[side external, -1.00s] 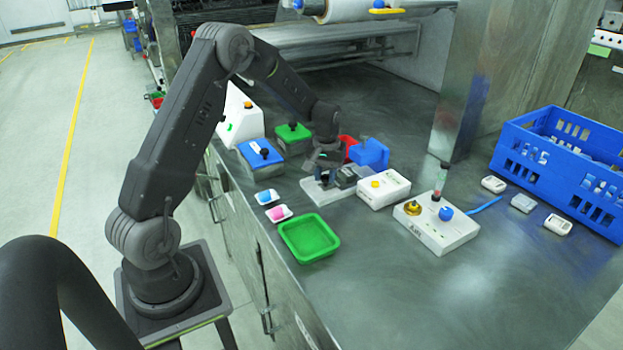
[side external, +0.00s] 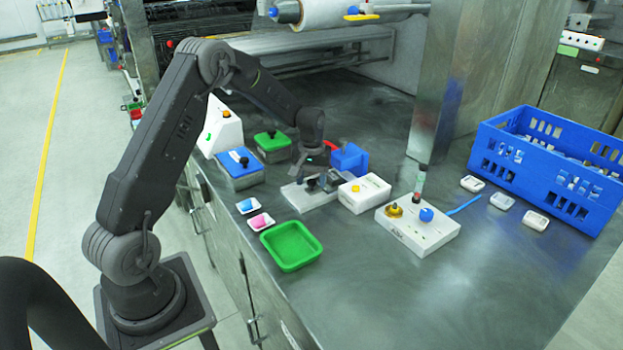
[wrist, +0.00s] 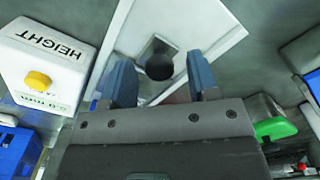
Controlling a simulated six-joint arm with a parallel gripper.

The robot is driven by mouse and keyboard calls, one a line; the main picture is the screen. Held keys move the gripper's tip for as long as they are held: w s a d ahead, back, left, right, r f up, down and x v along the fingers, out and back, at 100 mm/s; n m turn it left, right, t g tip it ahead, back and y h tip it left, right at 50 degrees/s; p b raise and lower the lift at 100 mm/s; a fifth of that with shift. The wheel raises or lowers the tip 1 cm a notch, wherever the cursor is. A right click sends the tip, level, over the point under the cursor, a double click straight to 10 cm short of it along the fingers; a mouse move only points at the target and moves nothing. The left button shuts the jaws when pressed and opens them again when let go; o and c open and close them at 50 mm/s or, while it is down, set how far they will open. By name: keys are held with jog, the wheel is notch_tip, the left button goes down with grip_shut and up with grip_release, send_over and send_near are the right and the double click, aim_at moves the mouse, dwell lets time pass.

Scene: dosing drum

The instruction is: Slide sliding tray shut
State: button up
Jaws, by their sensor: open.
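The sliding tray is a metal slide with a dark round knob (wrist: 159,66), set on a white base plate (wrist: 214,22). In the side external view the white base plate (side external: 303,203) lies on the steel bench, partly hidden by my gripper (side external: 313,177). In the wrist view my gripper (wrist: 158,84) is open, with its two blue-grey fingers on either side of the knob. Gaps show between the knob and both fingers. I cannot tell how far the tray is out.
A white box with a yellow button (side external: 363,193) stands close on the right of the plate; it reads HEIGHT in the wrist view (wrist: 45,65). A blue block (side external: 349,159) is behind. A green tray (side external: 291,246) lies in front. The bench's right front is clear.

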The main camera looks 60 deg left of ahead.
notch_tip(320, 180, up, 14)
dwell(0.5)
jog(key=shift+f, duration=0.1)
